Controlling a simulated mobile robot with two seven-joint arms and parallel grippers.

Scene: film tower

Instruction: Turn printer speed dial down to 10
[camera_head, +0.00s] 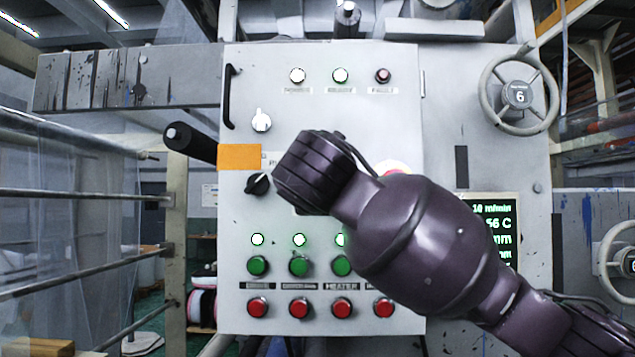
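The grey control panel (370,130) fills the middle of the view. A black rotary knob (257,185) is at its left, below an orange plate. A white rotary knob (261,120) is higher up. I cannot read which is the speed dial; the label by the black knob is mostly covered. A dark display (505,212) on the right reads "10 m/min" in its top line, partly covered. My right arm comes in from the lower right, and its wrist is in front of the panel, just right of the black knob. It hides its fingers and the panel behind. My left gripper is not in view.
Green buttons (299,266) and red buttons (300,307) line the lower panel. A red button on a white base (395,170) is half hidden by my arm. A black handle (190,142) sticks out at left.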

